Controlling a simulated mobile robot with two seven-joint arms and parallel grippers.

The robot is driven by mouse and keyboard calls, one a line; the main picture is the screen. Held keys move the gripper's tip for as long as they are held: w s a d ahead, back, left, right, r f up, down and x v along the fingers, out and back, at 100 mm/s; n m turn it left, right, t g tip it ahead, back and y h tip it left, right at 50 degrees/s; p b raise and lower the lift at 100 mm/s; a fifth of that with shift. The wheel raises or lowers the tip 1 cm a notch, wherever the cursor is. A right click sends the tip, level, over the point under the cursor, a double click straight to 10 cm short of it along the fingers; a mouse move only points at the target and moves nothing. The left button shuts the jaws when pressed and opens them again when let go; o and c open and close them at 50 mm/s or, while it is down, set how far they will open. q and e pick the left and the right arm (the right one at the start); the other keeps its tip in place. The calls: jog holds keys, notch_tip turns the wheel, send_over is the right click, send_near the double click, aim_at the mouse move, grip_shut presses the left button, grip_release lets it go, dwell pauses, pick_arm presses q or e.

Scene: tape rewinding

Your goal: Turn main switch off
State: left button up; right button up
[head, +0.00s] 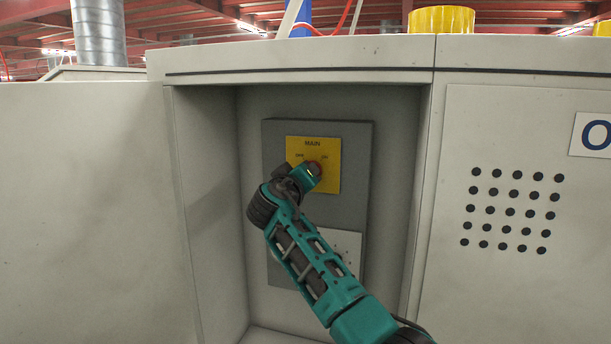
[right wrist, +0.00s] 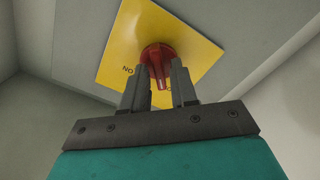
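The main switch is a red rotary knob (right wrist: 158,57) on a yellow plate (head: 331,178). The plate reads MAIN, with OFF at the left and ON at the right in the head view. My right gripper (head: 312,168) is at the knob and covers much of it there. In the right wrist view its two fingers (right wrist: 161,88) stand on either side of the knob's handle and appear closed on it. The ON label shows upside down in that view; OFF is mostly hidden by a finger. The handle points between the two labels. My left gripper is not in view.
The plate sits on a grey panel (head: 356,140) inside a recess with side walls (head: 205,200). A white plate (head: 348,245) is below, partly behind my right arm. A cabinet door with round holes (head: 513,210) is at the right. Yellow rolls (head: 441,19) stand on top.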

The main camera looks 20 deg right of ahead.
jog(key=shift+o, duration=0.7)
jog(key=shift+r, duration=0.1)
jog(key=b+v, duration=0.1)
jog(key=v, duration=1.2)
